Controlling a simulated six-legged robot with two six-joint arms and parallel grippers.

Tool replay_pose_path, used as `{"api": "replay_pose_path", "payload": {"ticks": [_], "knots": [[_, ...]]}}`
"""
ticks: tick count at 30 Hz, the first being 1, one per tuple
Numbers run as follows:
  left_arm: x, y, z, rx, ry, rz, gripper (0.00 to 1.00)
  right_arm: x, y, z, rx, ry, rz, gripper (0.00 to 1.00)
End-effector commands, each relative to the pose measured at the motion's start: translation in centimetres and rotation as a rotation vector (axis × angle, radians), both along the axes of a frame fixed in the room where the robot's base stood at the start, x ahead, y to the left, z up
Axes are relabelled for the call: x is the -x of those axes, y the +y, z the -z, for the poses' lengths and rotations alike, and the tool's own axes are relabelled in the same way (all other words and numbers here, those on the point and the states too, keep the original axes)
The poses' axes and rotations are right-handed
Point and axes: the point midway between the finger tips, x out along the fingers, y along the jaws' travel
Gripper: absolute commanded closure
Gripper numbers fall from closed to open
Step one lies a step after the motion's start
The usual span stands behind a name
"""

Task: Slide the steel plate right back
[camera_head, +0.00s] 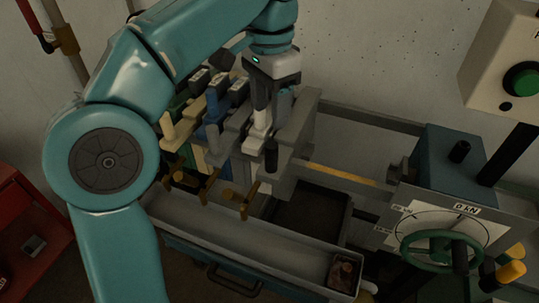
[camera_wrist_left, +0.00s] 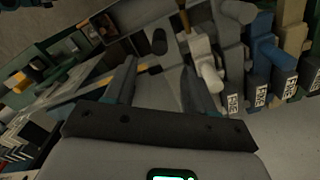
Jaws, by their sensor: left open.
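A row of upright plates with handles hangs in the frame; cream (camera_head: 216,103), blue (camera_head: 212,137) and grey ones show. The thick bare grey plate (camera_head: 303,132) at the row's right end looks like steel, with a black knob (camera_head: 271,153) on its near side; I cannot tell for certain that it is the steel plate. A pale handle (camera_head: 257,138) stands just left of that knob. My left gripper (camera_head: 268,118) is open and points down at the row's right end, close to both. In the left wrist view its fingers (camera_wrist_left: 160,70) are apart, with the black knob (camera_wrist_left: 159,41) beyond them and the pale handle (camera_wrist_left: 207,66) beside the right finger.
Rails (camera_head: 340,173) run right from the plates to a teal block (camera_head: 448,160). A dial (camera_head: 440,228) and green handwheel (camera_head: 440,252) are at lower right. A trough (camera_head: 230,238) lies below the plates. A box with a green button (camera_head: 521,80) is at upper right.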

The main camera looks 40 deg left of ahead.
Motion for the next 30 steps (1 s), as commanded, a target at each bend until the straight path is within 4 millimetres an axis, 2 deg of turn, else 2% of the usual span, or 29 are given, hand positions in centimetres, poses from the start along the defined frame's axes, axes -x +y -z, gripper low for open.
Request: {"api": "replay_pose_path", "payload": {"ticks": [1,6,12,15,21,28,29,30], "knots": [[0.1,0.0,1.9,0.000,0.004,0.000,0.45,0.0,0.0,1.0,0.000,0.000,0.000,0.43],[0.2,0.1,5.8,0.000,0.004,-0.001,0.45,0.0,0.0,2.1,0.000,0.000,0.000,0.43],[0.1,0.2,9.9,0.000,0.004,-0.001,0.45,0.0,0.0,2.8,0.000,0.000,0.000,0.43],[-0.1,0.2,11.2,-0.001,0.002,0.000,0.45,0.0,0.0,2.9,0.000,0.000,0.000,0.43],[-0.2,0.3,12.5,0.000,0.001,-0.001,0.45,0.0,0.0,3.0,0.000,0.000,0.000,0.43],[-0.3,0.3,12.5,0.000,0.001,0.000,0.45,0.0,0.0,3.0,0.000,0.000,0.000,0.43],[-0.3,0.3,12.5,0.000,0.001,0.000,0.49,0.0,0.0,3.0,0.000,0.000,0.000,0.43],[-0.3,0.3,12.5,0.000,0.001,0.000,0.62,0.0,0.0,3.0,0.000,0.000,0.000,0.43]]}}
